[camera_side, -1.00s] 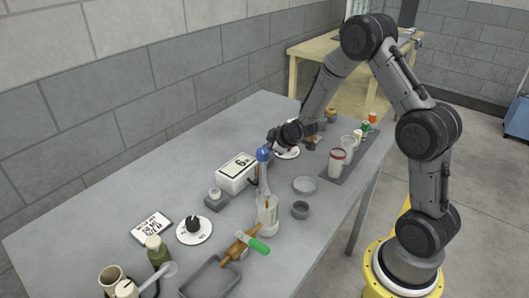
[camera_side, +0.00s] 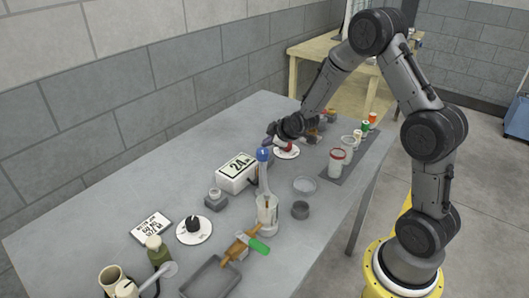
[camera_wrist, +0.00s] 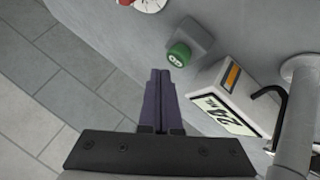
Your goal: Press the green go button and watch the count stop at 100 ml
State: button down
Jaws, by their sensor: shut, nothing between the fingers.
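The green go button (camera_wrist: 178,55) sits on a small grey base in the wrist view; I cannot find it in the side view. The white counter box (camera_side: 236,175) reads 24, and it also shows in the wrist view (camera_wrist: 236,100). My gripper (camera_wrist: 160,72) is shut and empty, its dark fingertips beside the button in the picture and not covering it. In the side view my gripper (camera_side: 268,141) is behind the blue-topped spout, near the counter.
A red-knobbed white dial (camera_side: 286,151) is close to my gripper. A black-knobbed dial (camera_side: 194,229), a sign (camera_side: 151,226), a green-handled valve (camera_side: 258,245) and a grey tray (camera_side: 210,278) are nearer the front. Jars (camera_side: 336,162) line the right edge.

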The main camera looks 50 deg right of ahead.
jog(key=shift+r, duration=2.35)
jog(key=s+a+r+n+t, duration=0.1)
jog(key=a+r, duration=0.3)
jog(key=r, duration=0.4)
jog(key=s+a+r+t, duration=0.1)
jog(key=a+r+t, duration=0.1)
jog(key=a+r, duration=0.35)
jog(key=s+a+r+y, duration=0.1)
jog(key=s+a+r, duration=0.1)
jog(key=s+r, duration=0.45)
jog(key=s+a+f+m+g, duration=0.1)
jog(key=s+f+m+g, duration=0.1)
jog(key=s, duration=0.6)
jog(key=s+a+f+m+g+y, duration=0.1)
jog(key=s+a+f+m+g, duration=0.1)
jog(key=s, duration=0.6)
jog(key=s+a+f+m+g, duration=0.2)
jog(key=s+f, duration=0.1)
jog(key=s, duration=0.5)
jog(key=shift+f+y, duration=0.2)
jog(key=shift+y, duration=0.2)
